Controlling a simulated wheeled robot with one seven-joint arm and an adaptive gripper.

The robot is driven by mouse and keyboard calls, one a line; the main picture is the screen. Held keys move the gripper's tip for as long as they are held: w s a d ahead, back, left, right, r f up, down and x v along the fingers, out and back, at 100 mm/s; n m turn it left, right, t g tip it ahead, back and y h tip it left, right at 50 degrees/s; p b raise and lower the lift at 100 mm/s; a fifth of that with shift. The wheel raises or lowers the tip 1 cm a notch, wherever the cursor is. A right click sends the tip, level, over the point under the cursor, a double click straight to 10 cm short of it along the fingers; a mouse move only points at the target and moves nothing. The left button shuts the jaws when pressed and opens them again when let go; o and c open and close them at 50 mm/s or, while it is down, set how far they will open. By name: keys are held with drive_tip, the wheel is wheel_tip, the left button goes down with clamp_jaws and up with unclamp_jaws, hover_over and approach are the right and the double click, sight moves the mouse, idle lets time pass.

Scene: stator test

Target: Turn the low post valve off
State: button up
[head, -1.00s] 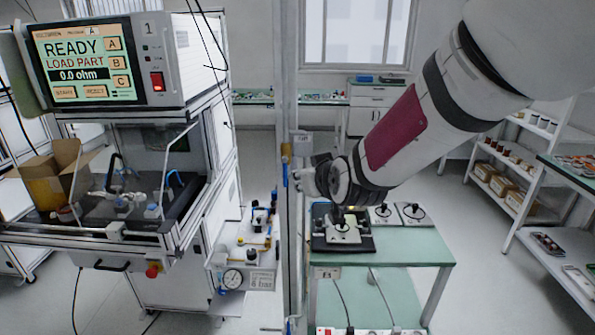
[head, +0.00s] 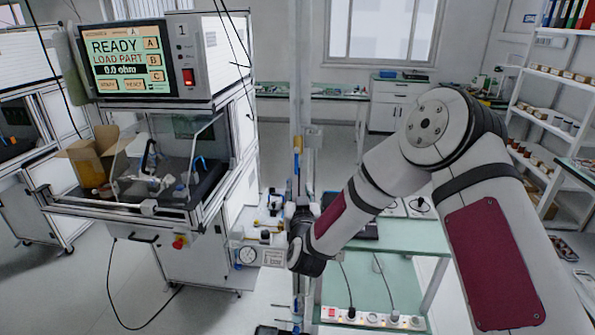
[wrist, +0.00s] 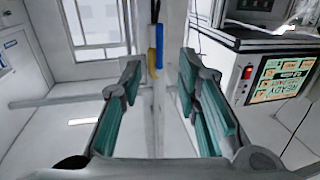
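A valve with a yellow body (wrist: 152,66) and a blue lever (wrist: 159,45) shows in the wrist view on the post, between and beyond my fingers. The lever runs along the post. I cannot tell for sure which post valve this is. My gripper (wrist: 159,68) is open, its teal-padded fingers apart with nothing between the pads. In the head view a yellow valve with a blue lever (head: 298,147) sits high on the post (head: 306,85). My wrist is in front of the lower post, hiding part of it and my fingertips.
The test machine (head: 145,62), its screen reading READY, stands left of the post. A gauge panel (head: 262,257) is close to my wrist on the left. A green table (head: 400,236) is on the right, with a lit power strip (head: 372,318) below.

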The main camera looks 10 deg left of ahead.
sight(297, 168)
drive_tip(key=w, duration=0.4)
drive_tip(key=w+a, duration=0.1)
drive_tip(key=w, duration=0.3)
drive_tip(key=w+a, duration=0.1)
drive_tip(key=w, duration=0.3)
drive_tip(key=shift+w+b, duration=0.15)
drive_tip(key=shift+b, duration=0.2)
clamp_jaws()
